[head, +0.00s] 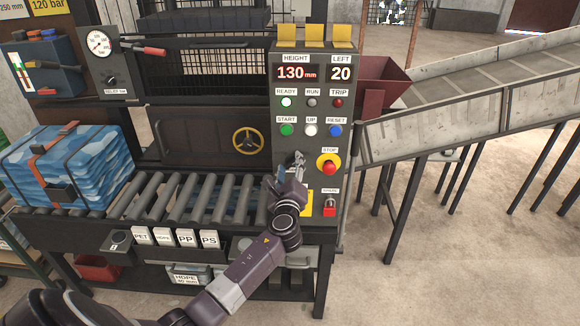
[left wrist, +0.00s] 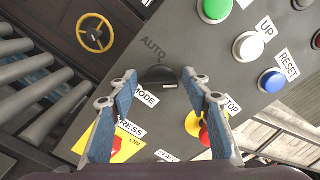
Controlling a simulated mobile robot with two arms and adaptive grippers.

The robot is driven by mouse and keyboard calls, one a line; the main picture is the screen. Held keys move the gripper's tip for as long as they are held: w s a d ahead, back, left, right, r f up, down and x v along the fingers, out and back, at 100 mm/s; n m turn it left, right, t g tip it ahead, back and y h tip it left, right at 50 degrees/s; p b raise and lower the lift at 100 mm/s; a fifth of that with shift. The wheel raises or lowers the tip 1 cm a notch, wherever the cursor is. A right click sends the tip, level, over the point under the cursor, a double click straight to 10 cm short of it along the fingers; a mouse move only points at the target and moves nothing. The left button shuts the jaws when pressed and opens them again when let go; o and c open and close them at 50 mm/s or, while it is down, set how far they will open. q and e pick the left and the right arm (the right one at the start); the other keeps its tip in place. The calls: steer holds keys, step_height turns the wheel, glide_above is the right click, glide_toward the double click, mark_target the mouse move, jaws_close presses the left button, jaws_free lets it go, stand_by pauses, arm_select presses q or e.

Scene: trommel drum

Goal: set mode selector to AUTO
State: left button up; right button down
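The mode selector (left wrist: 157,76) is a dark rotary knob on the grey control panel. In the left wrist view it lies below the printed AUTO label (left wrist: 153,49) and above the white MODE label (left wrist: 145,97). A small light mark shows on its lower right, but I cannot tell which setting it points to. My right gripper is not in view.
The green START (head: 287,129), white UP (head: 311,130) and blue RESET (head: 335,130) buttons sit above my gripper. A red SPARE switch (head: 330,207) is below STOP. A roller conveyor (head: 180,197) with a blue wrapped bale (head: 70,165) lies left.

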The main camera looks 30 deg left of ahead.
arm_select(q)
steer(key=c, duration=0.9)
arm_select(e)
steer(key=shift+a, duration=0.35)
arm_select(q)
steer(key=shift+o, duration=0.2)
steer(key=shift+f, duration=0.1)
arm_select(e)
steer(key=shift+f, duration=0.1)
arm_select(q)
steer(key=shift+f+n+b, duration=0.2)
steer(key=shift+n+b, duration=1.1)
steer(key=shift+n, duration=0.1)
steer(key=n+b, duration=0.3)
steer(key=n, duration=0.1)
steer(key=shift+f+n, duration=0.1)
steer(key=shift+n, duration=0.2)
steer(key=n+b, duration=0.3)
steer(key=n, duration=0.2)
steer(key=shift+f, duration=0.1)
steer(key=n+b, duration=0.1)
steer(key=n, duration=0.2)
steer(key=shift+b, duration=0.4)
steer(key=shift+n+b, duration=0.3)
steer(key=shift+n, duration=0.8)
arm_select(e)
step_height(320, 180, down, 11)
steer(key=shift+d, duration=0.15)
arm_select(q)
steer(key=shift+n, duration=0.3)
